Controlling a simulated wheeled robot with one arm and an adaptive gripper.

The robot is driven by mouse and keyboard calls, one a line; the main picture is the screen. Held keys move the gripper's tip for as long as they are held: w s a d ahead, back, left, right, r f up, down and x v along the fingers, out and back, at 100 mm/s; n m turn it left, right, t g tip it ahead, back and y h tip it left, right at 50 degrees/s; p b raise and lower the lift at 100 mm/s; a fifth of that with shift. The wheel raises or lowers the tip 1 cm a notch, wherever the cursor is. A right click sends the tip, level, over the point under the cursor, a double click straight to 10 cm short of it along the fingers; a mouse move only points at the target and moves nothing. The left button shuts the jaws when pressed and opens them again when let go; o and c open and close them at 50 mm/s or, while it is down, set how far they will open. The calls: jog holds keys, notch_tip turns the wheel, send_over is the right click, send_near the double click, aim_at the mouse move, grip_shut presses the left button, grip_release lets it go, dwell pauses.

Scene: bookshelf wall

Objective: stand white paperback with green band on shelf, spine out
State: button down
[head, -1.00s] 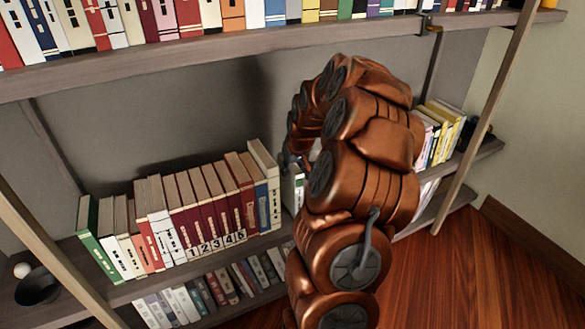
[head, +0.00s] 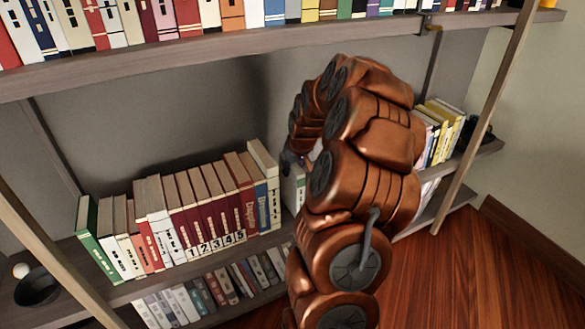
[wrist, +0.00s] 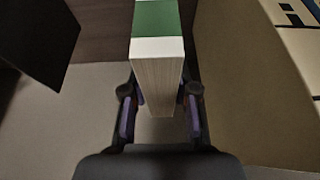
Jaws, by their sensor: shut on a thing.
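The white paperback with a green band (wrist: 157,22) is between the two fingers of my gripper (wrist: 158,108) in the wrist view. The gripper is shut on it. Its pale page block faces the wrist camera, with the white and green cover part above. In the head view a pale sliver of the paperback (head: 292,188) shows at the right end of the book row, just left of my arm. My arm hides the rest of it and most of the gripper. The middle shelf (head: 160,289) carries the row.
A row of books (head: 185,215), several numbered, ends close left of the held book. In the wrist view a large tan book (wrist: 245,90) stands close on the right and a dark object (wrist: 40,40) on the left. Yellow and white books (head: 440,132) stand further right.

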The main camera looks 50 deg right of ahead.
jog(key=shift+f, duration=0.15)
jog(key=c, duration=0.8)
grip_release()
jog(key=v, duration=1.2)
